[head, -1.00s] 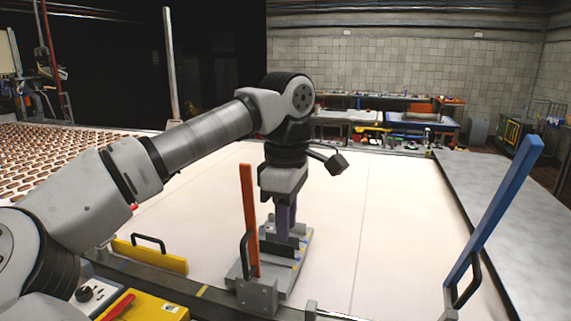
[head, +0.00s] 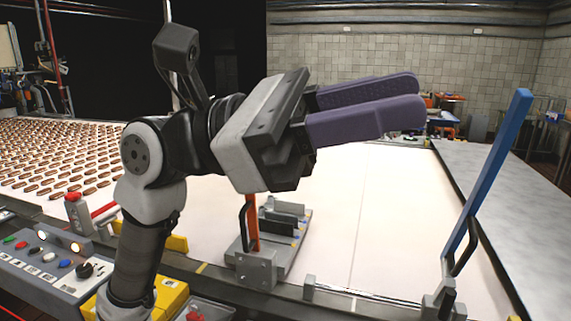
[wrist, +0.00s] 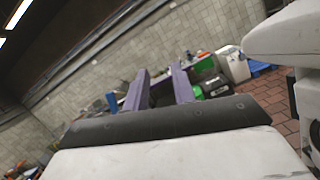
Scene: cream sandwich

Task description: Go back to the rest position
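My gripper (head: 417,99) is raised well above the white belt, its two purple fingers pointing right in the head view. In the wrist view the fingers (wrist: 160,71) stand apart with a clear gap and nothing between them. My arm rises from the lower left and bends at the wrist. The grey fixture (head: 285,245) on the belt's near side lies below my gripper, apart from it.
An orange upright bar (head: 252,226) stands at the fixture, partly behind my gripper. A blue bar (head: 490,180) leans at the right. Several brown cookies (head: 60,160) cover the left belt. A control panel (head: 50,270) sits front left. The belt's middle (head: 370,210) is clear.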

